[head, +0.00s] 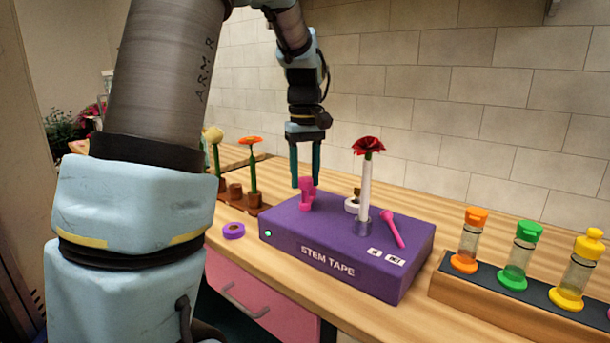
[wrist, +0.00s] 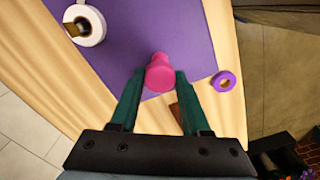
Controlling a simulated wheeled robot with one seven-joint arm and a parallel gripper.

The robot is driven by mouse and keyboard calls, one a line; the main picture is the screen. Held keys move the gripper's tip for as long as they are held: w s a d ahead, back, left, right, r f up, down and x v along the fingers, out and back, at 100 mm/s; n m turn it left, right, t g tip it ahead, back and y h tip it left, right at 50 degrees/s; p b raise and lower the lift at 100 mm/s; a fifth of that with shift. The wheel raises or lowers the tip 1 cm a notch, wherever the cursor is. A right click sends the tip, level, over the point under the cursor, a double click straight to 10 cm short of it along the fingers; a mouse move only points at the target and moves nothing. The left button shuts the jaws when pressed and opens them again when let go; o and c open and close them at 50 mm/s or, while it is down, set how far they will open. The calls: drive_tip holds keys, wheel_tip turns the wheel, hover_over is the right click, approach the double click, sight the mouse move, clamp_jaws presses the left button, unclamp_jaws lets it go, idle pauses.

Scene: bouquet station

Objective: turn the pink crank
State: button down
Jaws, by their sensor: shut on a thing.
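The purple stem tape box (head: 330,248) sits on the wooden counter. The pink crank (head: 306,196) stands on the left part of its top, and its rounded pink knob (wrist: 160,75) shows in the wrist view. My gripper (head: 305,184) points straight down over the crank. In the wrist view my gripper (wrist: 160,80) has one dark green finger on each side of the knob and is shut on it.
A red flower (head: 368,147) with a white-wrapped stem stands upright in the box, beside a pink lever (head: 392,229). A white tape roll (head: 352,204) lies behind it. A purple ring (head: 233,230) lies left of the box. A rack (head: 500,305) with several capped vials stands right.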

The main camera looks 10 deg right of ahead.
drive_tip(key=shift+c, duration=1.9)
unclamp_jaws()
wheel_tip(320, 180, up, 11)
drive_tip(key=b, duration=0.1)
